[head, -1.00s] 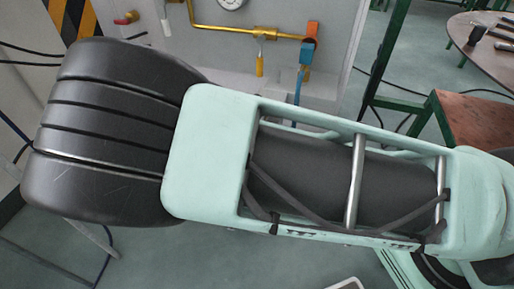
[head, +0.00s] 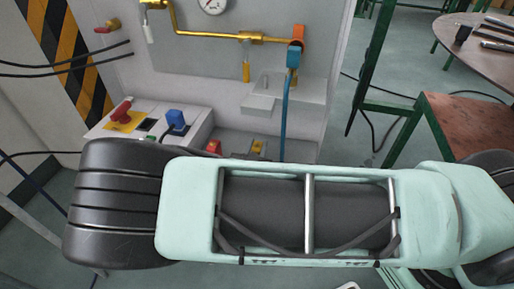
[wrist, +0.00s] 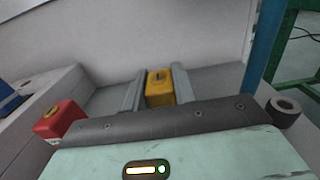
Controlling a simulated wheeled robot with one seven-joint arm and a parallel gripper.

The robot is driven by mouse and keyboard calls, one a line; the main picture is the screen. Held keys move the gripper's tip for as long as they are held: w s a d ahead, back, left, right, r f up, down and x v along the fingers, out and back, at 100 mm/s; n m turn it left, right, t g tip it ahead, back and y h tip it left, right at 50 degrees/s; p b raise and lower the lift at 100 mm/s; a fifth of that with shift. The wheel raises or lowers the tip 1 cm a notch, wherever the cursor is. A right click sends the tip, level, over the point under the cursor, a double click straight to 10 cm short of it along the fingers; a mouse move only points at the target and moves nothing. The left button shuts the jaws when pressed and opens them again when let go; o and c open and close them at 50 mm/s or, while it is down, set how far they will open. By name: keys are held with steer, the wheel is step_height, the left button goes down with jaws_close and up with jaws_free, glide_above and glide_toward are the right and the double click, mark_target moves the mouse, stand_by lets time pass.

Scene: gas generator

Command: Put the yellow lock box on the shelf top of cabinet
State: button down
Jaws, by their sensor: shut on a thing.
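The yellow lock box (wrist: 160,88) sits between the two grey fingers of my gripper (wrist: 155,88) in the wrist view. The fingers are shut on its sides. In the head view, a small yellow shape (head: 258,147) shows just above my arm, in the recess of the grey cabinet (head: 225,75); my fingers are hidden there. A raised grey ledge (head: 300,92) of the cabinet lies above and right of it. I cannot tell whether the box still touches the surface below.
A red box (wrist: 60,118) stands left of my gripper; it also shows in the head view (head: 213,147). A blue hose (head: 284,115) hangs close on the right. A console (head: 150,125) with a red knob and a blue plug is at left. Yellow pipes (head: 205,35) run above.

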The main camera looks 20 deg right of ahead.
steer(key=c, duration=1.1)
jaws_free()
steer(key=shift+f, duration=0.1)
